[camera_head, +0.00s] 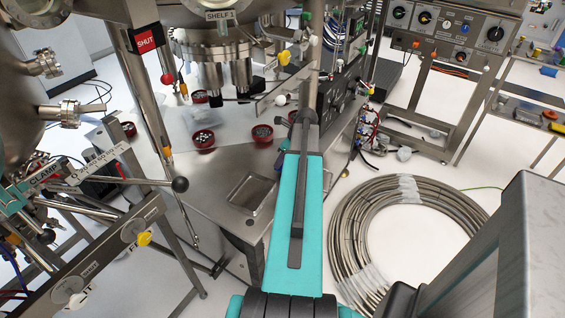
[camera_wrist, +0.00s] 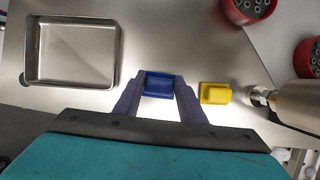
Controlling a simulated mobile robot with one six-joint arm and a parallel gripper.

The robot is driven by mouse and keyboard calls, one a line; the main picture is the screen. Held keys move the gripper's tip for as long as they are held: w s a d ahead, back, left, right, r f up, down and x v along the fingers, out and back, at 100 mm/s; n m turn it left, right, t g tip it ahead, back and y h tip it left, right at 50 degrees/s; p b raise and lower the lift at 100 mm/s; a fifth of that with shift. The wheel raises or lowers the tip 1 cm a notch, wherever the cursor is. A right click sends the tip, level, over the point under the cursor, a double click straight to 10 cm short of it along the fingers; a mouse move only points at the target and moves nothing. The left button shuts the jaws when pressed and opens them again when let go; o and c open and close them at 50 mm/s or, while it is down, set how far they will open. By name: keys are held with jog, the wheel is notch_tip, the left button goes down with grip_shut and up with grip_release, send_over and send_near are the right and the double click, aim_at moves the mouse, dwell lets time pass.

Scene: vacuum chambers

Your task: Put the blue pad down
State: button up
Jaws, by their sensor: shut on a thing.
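The blue pad (camera_wrist: 159,86) is between the fingertips of my gripper (camera_wrist: 160,77) in the wrist view. My gripper is shut on it, with a finger on each side. The pad is over the grey metal worktop (camera_wrist: 170,30); I cannot tell whether it touches the surface. In the head view my teal arm hides most of the gripper, and I cannot make out the pad.
A yellow pad (camera_wrist: 214,93) lies just right of my gripper. A shallow metal tray (camera_wrist: 118,52) is to the left; the tray also shows in the head view (camera_head: 251,194). Red round containers (camera_wrist: 248,10) and a metal cylinder (camera_wrist: 300,103) are at right.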

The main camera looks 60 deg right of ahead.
jog(key=shift+f+p, duration=0.55)
jog(key=shift+f, duration=0.5)
jog(key=shift+f, duration=0.2)
jog(key=o, duration=1.2)
jog(key=shift+f+b, duration=0.1)
jog(key=shift+b, duration=0.5)
jog(key=b+v, duration=0.1)
jog(key=v, duration=1.1)
jog(key=shift+s, duration=0.2)
